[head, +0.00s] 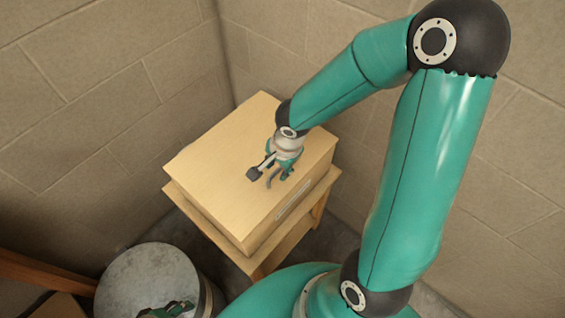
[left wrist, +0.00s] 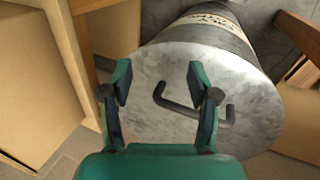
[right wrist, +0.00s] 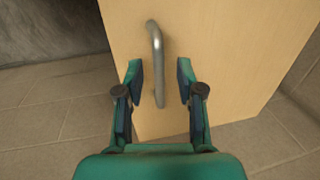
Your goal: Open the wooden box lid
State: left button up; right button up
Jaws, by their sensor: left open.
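The light wooden box (head: 225,165) has its lid shut and sits in the corner of the walls. A grey metal handle on a wooden face of it shows in the right wrist view (right wrist: 157,52). My right gripper (head: 281,176) is over the box top. In the right wrist view it is open (right wrist: 160,80), and the handle runs in line with the gap between its fingers; whether they touch it I cannot tell. My left gripper (left wrist: 160,78) is open and empty over a round metal drum, away from the box.
The box rests on a wooden stand (head: 262,268). The grey drum (head: 135,275), with a dark handle (left wrist: 190,108) on its top, stands in front of the stand at left. Block walls (head: 110,90) close in behind the box. A wooden piece (head: 40,270) is at lower left.

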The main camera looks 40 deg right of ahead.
grip_shut()
